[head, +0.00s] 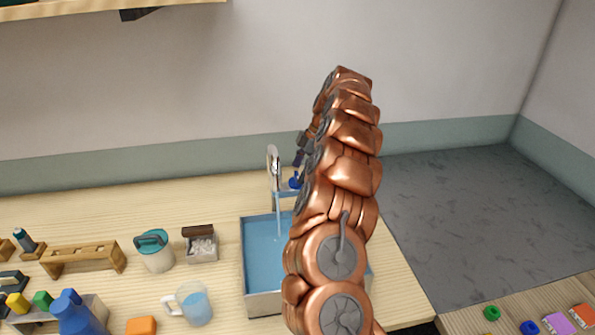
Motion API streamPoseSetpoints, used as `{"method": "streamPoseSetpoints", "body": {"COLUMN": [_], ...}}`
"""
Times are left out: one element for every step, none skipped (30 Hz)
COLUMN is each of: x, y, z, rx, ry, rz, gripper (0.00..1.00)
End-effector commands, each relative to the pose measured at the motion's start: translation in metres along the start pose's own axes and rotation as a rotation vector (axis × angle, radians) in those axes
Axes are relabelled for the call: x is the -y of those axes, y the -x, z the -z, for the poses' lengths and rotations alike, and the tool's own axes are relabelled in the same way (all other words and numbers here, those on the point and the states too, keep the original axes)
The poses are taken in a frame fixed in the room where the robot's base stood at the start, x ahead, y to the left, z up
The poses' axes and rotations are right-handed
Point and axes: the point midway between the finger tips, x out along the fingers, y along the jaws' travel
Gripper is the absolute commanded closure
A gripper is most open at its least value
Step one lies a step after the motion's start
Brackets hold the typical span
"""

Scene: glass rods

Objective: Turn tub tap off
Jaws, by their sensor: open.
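The tub (245,285) is a metal-rimmed basin of blue water on the wooden bench. The tap (273,165) stands behind it, with a silver curved spout. A thin pale stream (278,215) runs from the tap into the tub. A blue handle (295,182) shows at the tap's right side, partly hidden by my copper arm. My gripper (299,158) shows only as small dark parts at the left edge of the arm, just above the blue handle. It is open, with nothing seen in it. I cannot tell whether it touches the handle. My arm covers the tub's right part.
Left of the tub on the bench (200,255) stand a jug of blue liquid (188,305), a white pot with a teal lid (154,252), a small box (200,246) and a wooden rack (82,259). Grey floor (460,220) lies to the right.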

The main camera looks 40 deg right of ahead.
Motion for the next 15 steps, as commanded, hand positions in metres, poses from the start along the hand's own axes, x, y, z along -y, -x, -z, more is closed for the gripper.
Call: {"method": "streamPoseSetpoints", "body": {"x": [0.0006, 0.0006, 0.0006, 0.0006, 0.0006, 0.0005, 0.0005, 0.0004, 0.0003, 0.0003, 0.0003, 0.0003, 0.0003, 0.0003, 0.0003], "y": [-0.0018, -0.0032, -0.0048, -0.0058, -0.0067, -0.0076, -0.0081, -0.0084, -0.0087, -0.0088, -0.0088, -0.0089, -0.0089, -0.0089, -0.0089], "z": [0.0011, 0.0011, 0.0012, 0.0012, 0.0011, 0.001, 0.001, 0.0009, 0.0009, 0.0008, 0.0007, 0.0007, 0.0007, 0.0007, 0.0007], "rx": [-0.001, -0.001, -0.001, -0.001, 0.0, 0.0, 0.0, 0.0, 0.0, 0.0, 0.0, 0.0, 0.0, 0.0, 0.0], "ry": [0.001, 0.001, 0.001, 0.001, 0.001, 0.001, 0.001, 0.001, 0.001, 0.001, 0.001, 0.001, 0.001, 0.001, 0.001], "rz": [0.002, 0.002, 0.002, 0.002, 0.001, 0.001, 0.001, 0.0, 0.0, 0.0, 0.0, 0.0, 0.0, 0.0, 0.0], "gripper": [0.2, 0.2, 0.2, 0.2, 0.2, 0.2, 0.2, 0.2, 0.2, 0.2, 0.2, 0.2, 0.2, 0.2, 0.21]}}
